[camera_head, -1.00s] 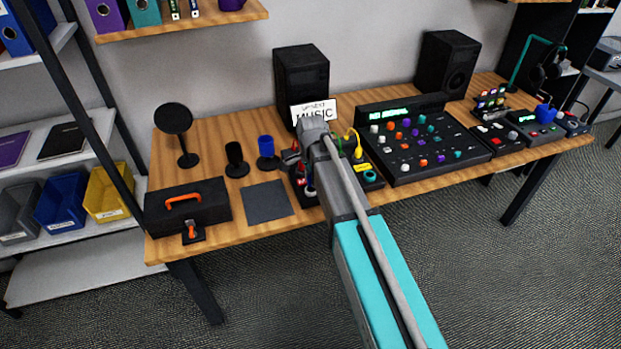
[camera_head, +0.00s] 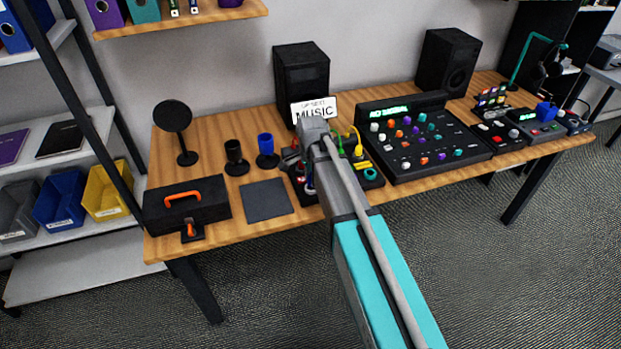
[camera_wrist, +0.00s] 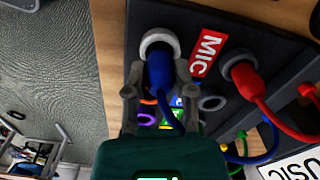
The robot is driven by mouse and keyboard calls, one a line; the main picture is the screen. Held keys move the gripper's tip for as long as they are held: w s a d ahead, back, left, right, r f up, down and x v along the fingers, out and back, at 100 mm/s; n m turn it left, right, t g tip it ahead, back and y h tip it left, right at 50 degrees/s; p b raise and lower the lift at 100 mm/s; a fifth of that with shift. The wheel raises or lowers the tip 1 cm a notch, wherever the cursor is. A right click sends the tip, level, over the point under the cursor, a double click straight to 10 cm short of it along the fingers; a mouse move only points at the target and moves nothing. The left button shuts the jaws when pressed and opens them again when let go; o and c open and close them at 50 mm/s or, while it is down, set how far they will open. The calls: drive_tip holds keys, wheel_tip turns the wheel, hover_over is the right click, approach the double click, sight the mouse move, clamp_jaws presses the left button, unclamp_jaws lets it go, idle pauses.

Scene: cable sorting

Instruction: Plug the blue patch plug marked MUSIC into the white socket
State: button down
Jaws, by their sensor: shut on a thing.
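My gripper (camera_wrist: 160,90) is shut on the blue plug (camera_wrist: 159,70), with one finger on each side of it. The plug's far end overlaps the white socket (camera_wrist: 147,42), a pale ring on the dark patch panel (camera_wrist: 200,20). How deep the plug sits is hidden. A blue cable runs back from the plug under my gripper. No marking on the plug is readable. In the head view, a white card (camera_head: 316,109) reading MUSIC stands behind the panel; my arm hides much of the panel there.
Yellow, green and other cables crowd nearby. A mixer (camera_head: 425,145) stands right of the panel. A grey mat (camera_head: 268,200) lies left, with bare table around it.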

drive_tip(key=shift+f+b, duration=0.25)
drive_tip(key=shift+b, duration=0.05)
idle(0.6)
drive_tip(key=shift+c, duration=1.9)
unclamp_jaws()
drive_tip(key=o, duration=0.4)
drive_tip(key=shift+r, duration=0.1)
drive_tip(key=shift+r+p, duration=3.45)
drive_tip(key=shift+p, duration=0.1)
